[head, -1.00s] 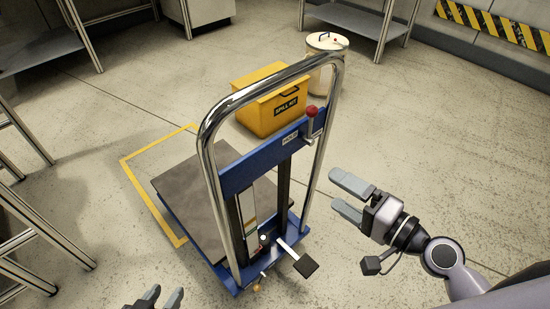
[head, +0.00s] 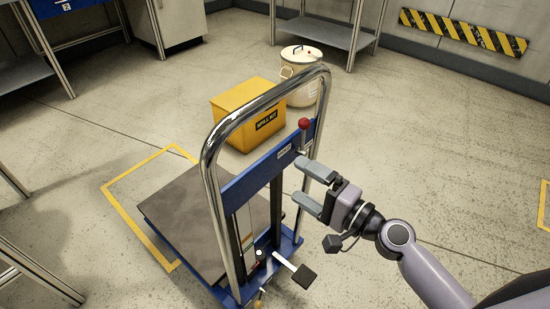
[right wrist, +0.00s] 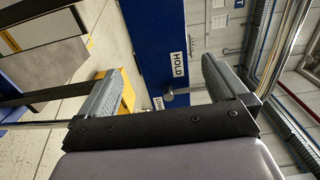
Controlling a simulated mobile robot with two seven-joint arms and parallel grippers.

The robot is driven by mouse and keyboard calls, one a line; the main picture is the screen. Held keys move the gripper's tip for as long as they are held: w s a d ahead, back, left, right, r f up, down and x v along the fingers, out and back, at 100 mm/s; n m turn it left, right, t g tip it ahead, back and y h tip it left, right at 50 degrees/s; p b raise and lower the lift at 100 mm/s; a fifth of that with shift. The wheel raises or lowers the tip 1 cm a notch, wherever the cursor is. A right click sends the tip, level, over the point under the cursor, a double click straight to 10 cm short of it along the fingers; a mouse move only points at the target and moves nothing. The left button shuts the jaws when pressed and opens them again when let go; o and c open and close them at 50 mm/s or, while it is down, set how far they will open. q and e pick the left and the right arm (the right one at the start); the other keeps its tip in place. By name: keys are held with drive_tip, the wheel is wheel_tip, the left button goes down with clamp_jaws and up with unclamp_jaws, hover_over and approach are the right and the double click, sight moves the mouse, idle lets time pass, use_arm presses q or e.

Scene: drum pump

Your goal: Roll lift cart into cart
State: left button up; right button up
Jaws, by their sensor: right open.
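The lift cart stands in the middle of the head view, with a chrome push handle (head: 247,110), a blue crossbar (head: 250,174), a red-knobbed lever (head: 303,124), a foot pedal (head: 304,277) and a dark flat platform (head: 182,222). My right gripper (head: 311,185) is open and empty, with its fingertips near the right upright of the handle. I cannot tell whether they touch it. In the right wrist view the open fingers (right wrist: 165,88) face the blue crossbar with its HOLD label (right wrist: 179,64). My left gripper is not in view.
A yellow floor outline (head: 125,208) runs beside the platform. A yellow spill kit box (head: 235,105) and a cream drum (head: 303,84) stand behind the cart. Metal-framed benches (head: 30,75) line the left and back.

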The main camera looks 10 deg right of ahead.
sight(275, 168)
drive_tip(key=x, duration=0.9)
drive_tip(key=shift+w+a, duration=0.15)
drive_tip(key=shift+a, duration=0.05)
drive_tip(key=shift+f, duration=0.1)
drive_tip(key=c, duration=1.8)
drive_tip(key=shift+f+b, duration=0.15)
drive_tip(key=shift+b, duration=0.15)
